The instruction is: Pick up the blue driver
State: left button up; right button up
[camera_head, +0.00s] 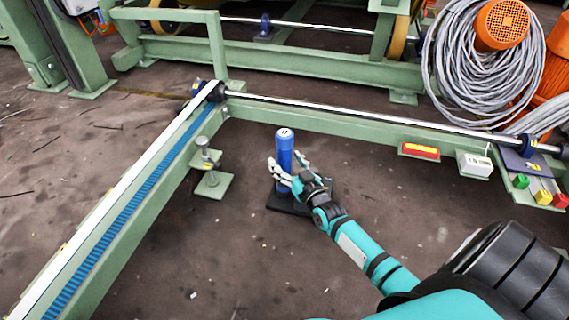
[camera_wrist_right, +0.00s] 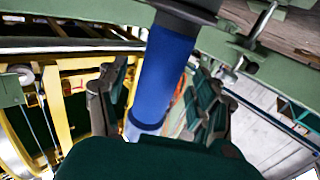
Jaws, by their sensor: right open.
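The blue driver (camera_head: 285,150) stands upright on a dark base plate (camera_head: 287,206) on the floor, in the middle of the head view. My right gripper (camera_head: 288,172) is open, with its fingers to either side of the driver's lower part. In the right wrist view the driver (camera_wrist_right: 166,75) runs between the two open fingers of the right gripper (camera_wrist_right: 158,100). I cannot tell whether either finger touches it. The driver's lower end is partly hidden by the gripper in the head view. My left gripper is not in view.
A green frame with a blue-toothed rail (camera_head: 120,215) runs along the left. A green beam with a metal rod (camera_head: 370,118) crosses behind the driver. A small green post stand (camera_head: 213,183) is left of it. Coloured blocks (camera_head: 540,188) sit at right.

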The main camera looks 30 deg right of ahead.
jog(key=shift+w+d, duration=0.1)
jog(key=shift+w, duration=0.75)
jog(key=shift+c, duration=0.3)
grip_shut()
jog(key=shift+r, duration=0.15)
